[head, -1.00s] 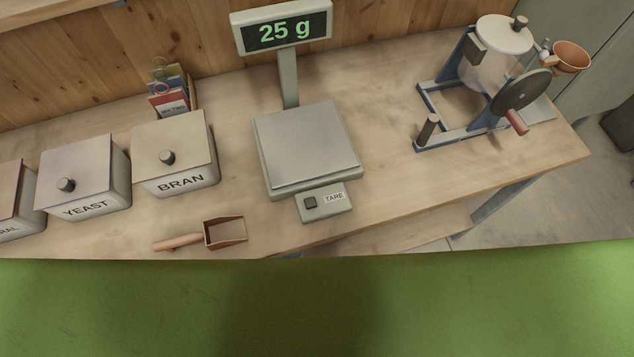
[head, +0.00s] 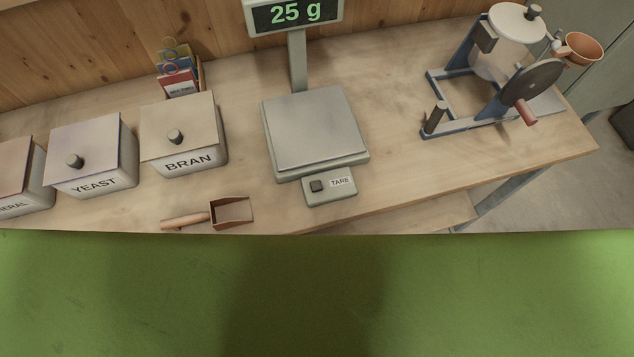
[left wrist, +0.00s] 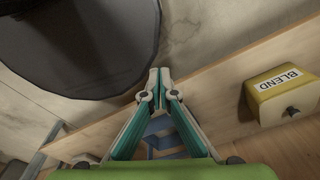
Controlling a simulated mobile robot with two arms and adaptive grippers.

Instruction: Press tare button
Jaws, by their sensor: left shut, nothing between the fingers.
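The scale (head: 316,130) stands on the bench in the head view, with an empty grey pan. Its display (head: 294,13) reads 25 g. The dark square tare button (head: 317,186) sits on a small panel at the scale's front, beside a TARE label (head: 341,182). My left gripper (left wrist: 158,78) shows only in the left wrist view, where its fingers are shut and empty. The scale and button do not show there, and no gripper shows in the head view.
Lidded bins marked YEAST (head: 92,160) and BRAN (head: 183,135) stand left of the scale. A scoop (head: 232,211) lies near the bench's front edge. A hand-cranked mill (head: 500,75) stands at right. A yellow BLEND box (left wrist: 283,92) and a dark round shape (left wrist: 80,40) show in the left wrist view.

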